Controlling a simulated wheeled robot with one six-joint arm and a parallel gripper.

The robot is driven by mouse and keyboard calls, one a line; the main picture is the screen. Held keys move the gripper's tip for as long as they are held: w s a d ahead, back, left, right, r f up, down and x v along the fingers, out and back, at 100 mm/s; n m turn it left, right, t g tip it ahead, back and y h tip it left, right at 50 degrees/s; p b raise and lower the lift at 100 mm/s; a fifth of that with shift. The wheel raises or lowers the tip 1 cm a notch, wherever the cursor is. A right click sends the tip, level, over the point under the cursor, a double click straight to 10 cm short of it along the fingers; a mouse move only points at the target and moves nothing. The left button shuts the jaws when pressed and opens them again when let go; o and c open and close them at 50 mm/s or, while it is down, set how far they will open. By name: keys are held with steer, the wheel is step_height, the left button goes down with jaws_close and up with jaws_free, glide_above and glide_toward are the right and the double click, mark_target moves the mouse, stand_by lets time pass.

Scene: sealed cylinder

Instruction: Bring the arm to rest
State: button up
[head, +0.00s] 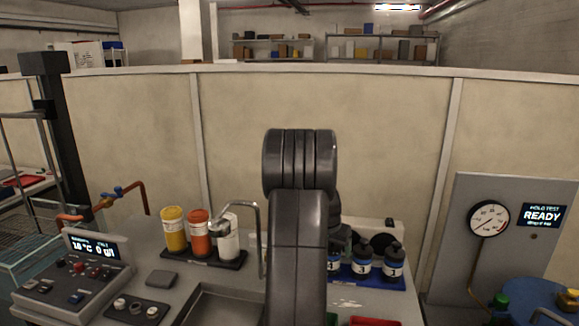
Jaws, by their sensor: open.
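My own dark arm (298,225) stands upright in the middle of the head view, with a thick ribbed joint at its top. The jaws of my gripper do not show; the arm may hide them. A dark part shows just right of the arm, above the bottles, and I cannot tell what it is. Nothing held by the arm can be seen.
A bench holds yellow (174,230), orange (200,233) and white (228,237) containers, a tap (258,240), a sink (215,305) and dark bottles (393,261) in a blue tray. A control box (75,280) is left; a gauge panel (455,230) reading READY is right. A partition (390,130) stands behind.

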steer(key=shift+r, duration=1.9)
steer(key=shift+f, duration=0.15)
